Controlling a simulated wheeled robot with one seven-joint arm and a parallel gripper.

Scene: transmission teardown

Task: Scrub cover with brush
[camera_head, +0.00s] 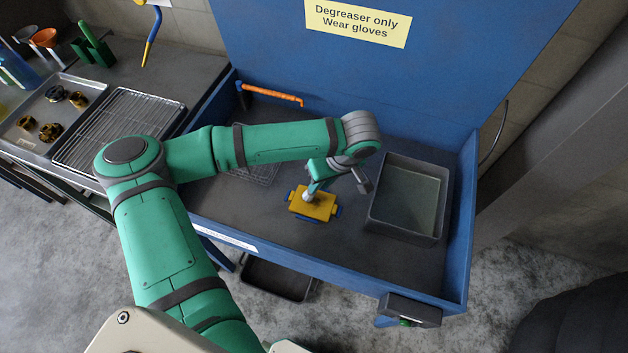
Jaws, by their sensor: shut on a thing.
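A yellow block-shaped part (321,209), which I take to be the cover, lies on the floor of the blue wash basin, with blue pieces at its ends. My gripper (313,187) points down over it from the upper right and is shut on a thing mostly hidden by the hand. A small pale tip (308,197) shows below the gripper at the upper left part of the yellow part; it looks like the brush head. I cannot tell whether it touches the yellow part or hovers just above it.
A grey bin of greenish liquid (411,197) stands right of the yellow part. An orange spout (272,95) sits at the basin's back left. A wire rack (118,128) and a tray of gears (70,88) lie on the left bench. The basin's front floor is clear.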

